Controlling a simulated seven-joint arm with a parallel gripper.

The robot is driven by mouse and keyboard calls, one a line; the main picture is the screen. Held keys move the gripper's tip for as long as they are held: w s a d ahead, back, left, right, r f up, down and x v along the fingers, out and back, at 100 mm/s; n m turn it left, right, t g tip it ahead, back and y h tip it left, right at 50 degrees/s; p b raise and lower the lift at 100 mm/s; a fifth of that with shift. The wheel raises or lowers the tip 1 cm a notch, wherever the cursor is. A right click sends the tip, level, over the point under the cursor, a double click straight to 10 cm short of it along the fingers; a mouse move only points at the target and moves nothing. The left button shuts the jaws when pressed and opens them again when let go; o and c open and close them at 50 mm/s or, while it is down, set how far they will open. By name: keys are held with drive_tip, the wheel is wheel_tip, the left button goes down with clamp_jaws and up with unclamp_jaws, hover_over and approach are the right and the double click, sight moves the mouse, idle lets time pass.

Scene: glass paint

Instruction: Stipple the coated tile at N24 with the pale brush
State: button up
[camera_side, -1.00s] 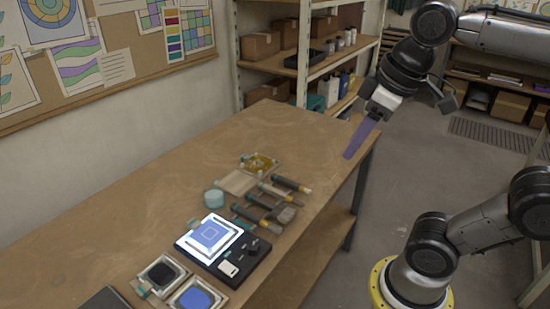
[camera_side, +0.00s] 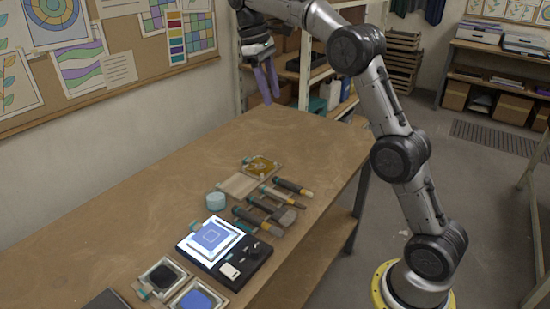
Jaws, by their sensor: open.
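My gripper (camera_side: 271,99) is open and empty, with its two purple fingers pointing down above the far end of the bench, well away from the tools. A blue tile (camera_side: 212,238) with a pale square outline lies on the lit panel of a black box (camera_side: 258,262). No N24 label is legible. Several brushes and tools lie side by side at the middle right of the bench. One dark-handled brush (camera_side: 292,186) has a pale tip, and beside it lies a tool with a pale brown handle (camera_side: 285,197). I cannot tell for sure which is the pale brush.
A teal-lidded jar (camera_side: 215,200) stands left of the tools. A flat board (camera_side: 238,185) and an amber dish (camera_side: 261,166) lie behind. Trays with black (camera_side: 163,274) and blue (camera_side: 197,300) contents sit in front. The far bench and its left side are clear.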

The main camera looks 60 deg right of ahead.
drive_tip(key=w+d+f+g, duration=0.1)
drive_tip(key=w+d+f, duration=0.2)
drive_tip(key=f, duration=0.4)
drive_tip(key=w+d+f+g, duration=0.1)
drive_tip(key=w+d+f, duration=0.15)
drive_tip(key=f, duration=0.35)
drive_tip(key=m+g+y, duration=0.1)
drive_tip(key=g, duration=0.1)
approach(286, 182)
drive_tip(key=shift+s+f, duration=0.2)
drive_tip(key=shift+s, duration=0.3)
drive_tip(key=shift+s+d+f, duration=0.1)
drive_tip(key=shift+d, duration=0.05)
drive_tip(key=shift+w+x, duration=0.15)
drive_tip(key=shift+x, duration=1.8)
drive_tip(key=shift+w+x, duration=0.1)
drive_tip(key=shift+x, duration=1.85)
drive_tip(key=shift+f, duration=0.15)
clamp_jaws()
